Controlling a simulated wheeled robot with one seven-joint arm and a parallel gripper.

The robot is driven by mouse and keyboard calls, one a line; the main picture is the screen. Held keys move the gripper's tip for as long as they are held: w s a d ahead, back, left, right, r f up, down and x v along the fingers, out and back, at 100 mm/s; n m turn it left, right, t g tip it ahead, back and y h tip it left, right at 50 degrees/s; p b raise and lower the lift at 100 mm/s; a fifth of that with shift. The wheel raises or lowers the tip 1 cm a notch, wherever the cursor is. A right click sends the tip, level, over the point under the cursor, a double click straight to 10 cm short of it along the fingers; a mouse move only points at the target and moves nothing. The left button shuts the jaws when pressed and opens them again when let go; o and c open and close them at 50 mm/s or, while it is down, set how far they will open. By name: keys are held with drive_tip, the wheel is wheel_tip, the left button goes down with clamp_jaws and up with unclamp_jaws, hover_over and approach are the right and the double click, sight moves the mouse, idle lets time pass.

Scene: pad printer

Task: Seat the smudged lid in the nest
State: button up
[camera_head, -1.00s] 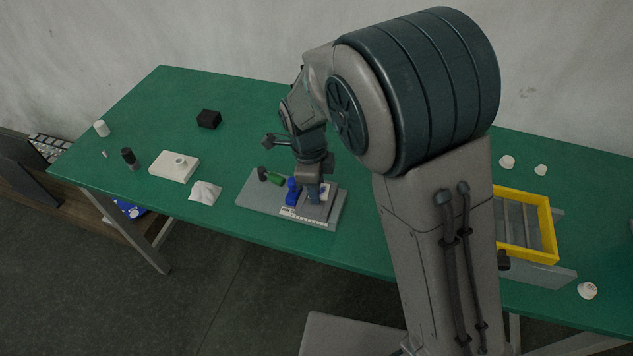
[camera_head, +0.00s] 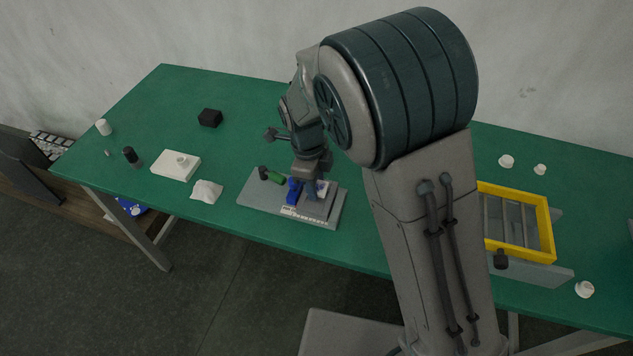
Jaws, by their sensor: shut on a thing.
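My gripper (camera_head: 305,190) is low over the grey pad printer base (camera_head: 260,204), right beside an upright blue part (camera_head: 293,188). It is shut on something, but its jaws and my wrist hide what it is. I cannot make out the smudged lid or the nest for sure. A small pale patch (camera_head: 322,187) shows on the base just right of my fingers.
A white block with a round piece on it (camera_head: 168,168), a crumpled white cloth (camera_head: 206,191), a dark bottle (camera_head: 130,155) and a black box (camera_head: 210,117) stand at the left. A yellow-framed rack (camera_head: 549,225) is at the right.

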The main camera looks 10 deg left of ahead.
drive_tip(key=shift+f+b, duration=0.45)
drive_tip(key=shift+f, duration=0.25)
idle(0.5)
drive_tip(key=o, duration=1)
wheel_tip(320, 180, up, 6)
drive_tip(key=p, duration=0.5)
